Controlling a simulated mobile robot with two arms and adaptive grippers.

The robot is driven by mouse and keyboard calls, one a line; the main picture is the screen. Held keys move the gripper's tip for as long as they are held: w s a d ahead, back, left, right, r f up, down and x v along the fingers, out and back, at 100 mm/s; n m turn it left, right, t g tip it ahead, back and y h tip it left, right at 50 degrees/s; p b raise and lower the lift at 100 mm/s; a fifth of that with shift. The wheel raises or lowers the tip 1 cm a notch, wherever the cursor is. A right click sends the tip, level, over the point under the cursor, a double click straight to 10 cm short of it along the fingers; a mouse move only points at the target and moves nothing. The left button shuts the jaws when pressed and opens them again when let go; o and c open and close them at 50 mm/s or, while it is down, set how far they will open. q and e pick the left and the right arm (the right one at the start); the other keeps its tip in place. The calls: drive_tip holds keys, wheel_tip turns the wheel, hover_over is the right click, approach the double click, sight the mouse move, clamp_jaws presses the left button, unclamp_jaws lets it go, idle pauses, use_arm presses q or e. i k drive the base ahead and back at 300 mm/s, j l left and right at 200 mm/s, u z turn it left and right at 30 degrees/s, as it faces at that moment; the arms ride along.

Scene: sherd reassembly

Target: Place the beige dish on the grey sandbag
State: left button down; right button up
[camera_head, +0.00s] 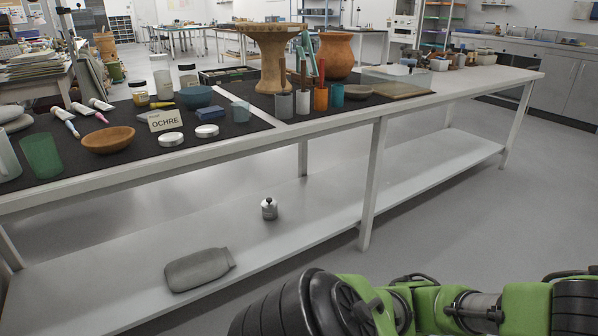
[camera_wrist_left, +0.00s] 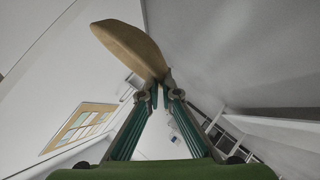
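The grey sandbag (camera_head: 199,270) lies flat on the lower shelf of the workbench in the head view, with nothing on it. The beige dish (camera_wrist_left: 128,44) shows in the left wrist view, seen edge-on and tilted. My left gripper (camera_wrist_left: 160,88) has its fingers close together at the dish's lower right edge and appears shut on it. The head view shows neither the left gripper nor this dish. My right gripper is in neither view.
A small metal weight (camera_head: 269,208) stands on the lower shelf (camera_head: 330,205), behind and right of the sandbag. A table leg (camera_head: 372,185) rises at the shelf's front edge.

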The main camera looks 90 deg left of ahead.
sight(200, 263)
drive_tip(key=u, duration=2.05)
drive_tip(key=i+j+u, duration=0.1)
drive_tip(key=u, duration=0.35)
drive_tip(key=i+u, duration=0.3)
drive_tip(key=u, duration=0.2)
drive_tip(key=i+u, duration=0.2)
drive_tip(key=u, duration=0.25)
drive_tip(key=i+l, duration=0.2)
drive_tip(key=i, duration=0.15)
